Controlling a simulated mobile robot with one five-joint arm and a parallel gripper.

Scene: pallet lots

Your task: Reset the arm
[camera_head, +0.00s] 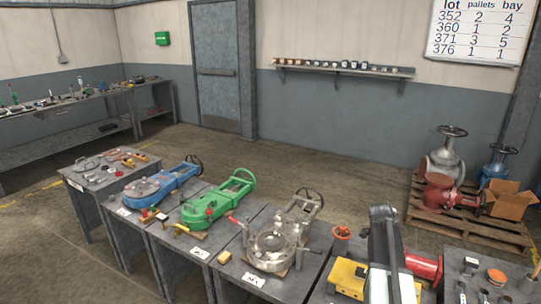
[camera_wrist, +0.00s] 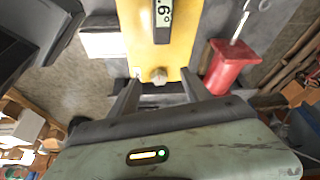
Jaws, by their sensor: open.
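My arm (camera_head: 388,260) stands over the front right of the bench row in the head view; the fingertips cannot be made out there. In the wrist view my gripper (camera_wrist: 160,97) is open, with its two dark fingers apart and nothing held between them. A yellow device (camera_wrist: 190,45) with a small display lies just beyond the fingertips; whether they touch it I cannot tell. It also shows left of my arm in the head view (camera_head: 347,278). A red part (camera_wrist: 232,68) is right of the fingers in the wrist view.
Benches carry a blue valve (camera_head: 165,185), a green valve (camera_head: 217,202) and a bare metal valve (camera_head: 277,247). A red cylinder (camera_head: 427,266) is close to my arm's right side. A pallet (camera_head: 460,232) with valves and a cardboard box (camera_head: 508,203) stands right. The floor behind the benches is clear.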

